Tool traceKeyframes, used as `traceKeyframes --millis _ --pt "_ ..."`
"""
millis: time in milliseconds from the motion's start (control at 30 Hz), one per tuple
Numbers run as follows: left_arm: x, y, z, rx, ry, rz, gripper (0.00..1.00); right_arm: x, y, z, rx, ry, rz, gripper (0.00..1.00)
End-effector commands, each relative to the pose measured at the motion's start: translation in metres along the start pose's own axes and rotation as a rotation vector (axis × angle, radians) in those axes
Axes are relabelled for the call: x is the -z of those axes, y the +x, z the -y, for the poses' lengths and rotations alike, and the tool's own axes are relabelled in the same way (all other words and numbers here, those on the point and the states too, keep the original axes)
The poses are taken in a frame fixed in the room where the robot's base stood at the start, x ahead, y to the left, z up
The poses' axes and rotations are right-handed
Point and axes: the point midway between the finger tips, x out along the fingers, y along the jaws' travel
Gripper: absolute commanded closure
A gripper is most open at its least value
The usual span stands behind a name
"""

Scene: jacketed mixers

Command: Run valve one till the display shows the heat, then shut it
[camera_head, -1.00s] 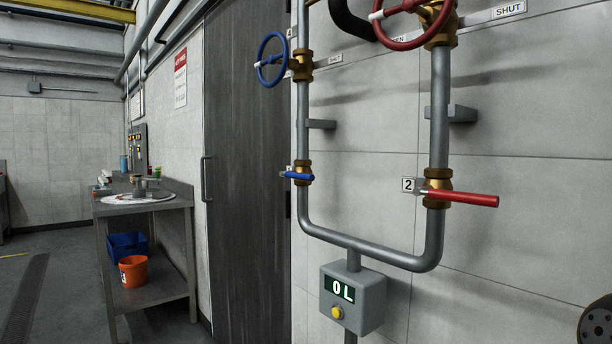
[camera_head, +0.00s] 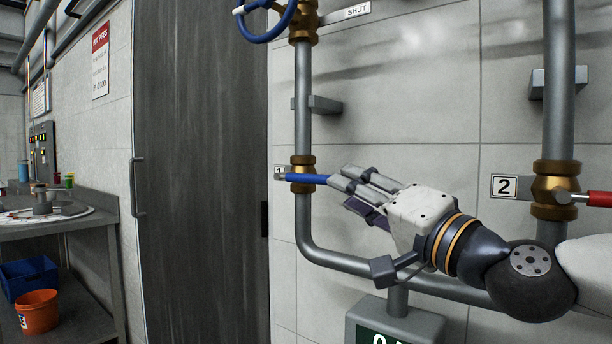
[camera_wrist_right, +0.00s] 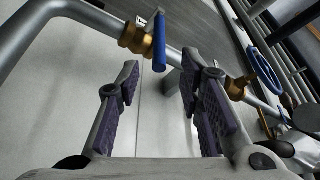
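Valve one's blue lever (camera_head: 308,179) sits on a brass body on the left vertical pipe and points right, across the pipe. Its number plate (camera_head: 279,172) is partly hidden. My right gripper (camera_head: 338,178) is at the lever's free end. In the wrist view my right gripper (camera_wrist_right: 159,64) has its fingers apart, with the blue lever (camera_wrist_right: 160,45) between or just beyond the tips; I cannot tell if they touch. The display box (camera_head: 420,324) is cut off at the bottom edge; only the tops of its characters show. My left gripper is not in view.
Valve two's red lever (camera_head: 597,199) is on the right pipe beside plate 2 (camera_head: 504,186). A blue handwheel (camera_head: 290,12) is above valve one, beside a SHUT label (camera_head: 357,11). A grey bracket (camera_head: 322,105) sticks out between. A bench (camera_head: 92,222) stands left of the dark door (camera_head: 200,180).

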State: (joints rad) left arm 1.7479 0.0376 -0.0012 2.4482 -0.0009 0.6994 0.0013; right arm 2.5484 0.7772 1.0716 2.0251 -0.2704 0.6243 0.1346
Motion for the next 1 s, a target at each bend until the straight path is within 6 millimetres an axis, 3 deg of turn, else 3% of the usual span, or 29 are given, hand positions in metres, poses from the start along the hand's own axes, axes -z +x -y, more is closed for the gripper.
traceKeyframes --millis 433,600,867,1000 --pt "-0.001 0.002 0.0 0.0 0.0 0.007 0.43 -0.003 0.1 -0.002 -0.003 0.0 0.003 0.66" --pt "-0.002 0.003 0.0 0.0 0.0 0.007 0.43 -0.002 0.115 -0.002 -0.003 0.001 0.003 0.66" --pt "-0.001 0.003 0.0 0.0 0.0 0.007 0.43 -0.002 0.117 -0.002 -0.003 0.0 0.003 0.66" --pt "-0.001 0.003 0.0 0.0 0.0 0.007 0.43 -0.002 0.117 -0.002 -0.003 0.0 0.003 0.98"
